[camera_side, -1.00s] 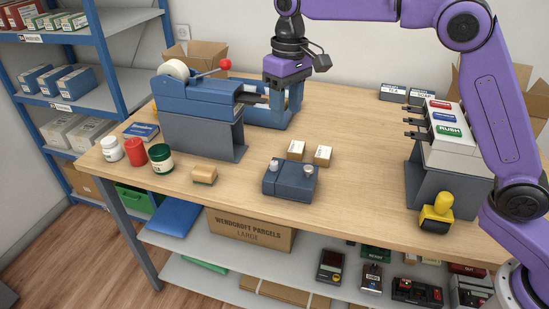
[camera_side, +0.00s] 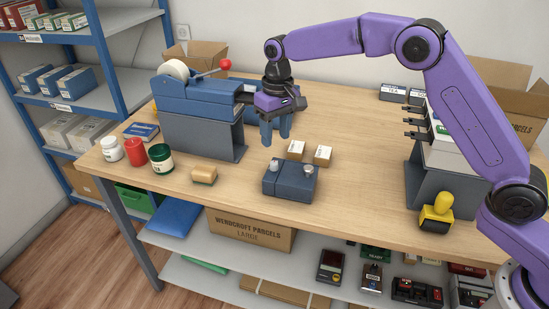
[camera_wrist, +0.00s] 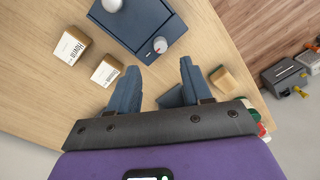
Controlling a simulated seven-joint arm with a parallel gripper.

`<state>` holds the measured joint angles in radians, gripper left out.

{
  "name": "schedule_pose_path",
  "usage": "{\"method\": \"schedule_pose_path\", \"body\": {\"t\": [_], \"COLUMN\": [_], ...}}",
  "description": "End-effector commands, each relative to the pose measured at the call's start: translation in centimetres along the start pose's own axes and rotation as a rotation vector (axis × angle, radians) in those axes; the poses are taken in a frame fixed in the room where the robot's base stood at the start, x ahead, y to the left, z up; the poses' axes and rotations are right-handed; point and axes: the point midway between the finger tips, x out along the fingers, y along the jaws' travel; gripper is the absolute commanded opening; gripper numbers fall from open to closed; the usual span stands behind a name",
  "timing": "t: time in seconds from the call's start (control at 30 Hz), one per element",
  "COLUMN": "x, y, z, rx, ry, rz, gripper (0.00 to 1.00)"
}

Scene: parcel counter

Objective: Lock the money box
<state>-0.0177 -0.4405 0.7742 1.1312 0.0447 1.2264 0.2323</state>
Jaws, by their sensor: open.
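The money box (camera_side: 290,184) is a blue-grey box with two pale round knobs on top, standing on the counter near its front edge. In the wrist view the box (camera_wrist: 122,28) is at the top, in front of my fingers. Whether the box is locked cannot be told. My gripper (camera_side: 276,138) is open and empty, fingers pointing down, apart from the box and behind it to the left in the side view.
Two small cartons (camera_side: 295,149) (camera_side: 323,156) lie just behind the box. A tan block (camera_side: 204,175) is to its left. A blue tape machine (camera_side: 196,105) stands beside my gripper. A yellow-handled stamp (camera_side: 437,211) is at the right. Counter between box and stamp is clear.

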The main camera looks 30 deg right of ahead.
Motion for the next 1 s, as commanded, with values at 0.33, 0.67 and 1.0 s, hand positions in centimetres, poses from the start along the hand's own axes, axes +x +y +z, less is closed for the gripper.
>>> {"method": "schedule_pose_path", "body": {"t": [0.33, 0.67, 1.0], "x": [6.0, 8.1, 8.0], "y": [0.0, 0.0, 0.0], "z": [0.0, 0.0, 0.0], "rx": [0.000, 0.000, 0.000], "ry": [-0.003, 0.000, 0.001], "rz": [0.000, 0.000, 0.000], "gripper": [0.49, 0.49, 0.10]}}
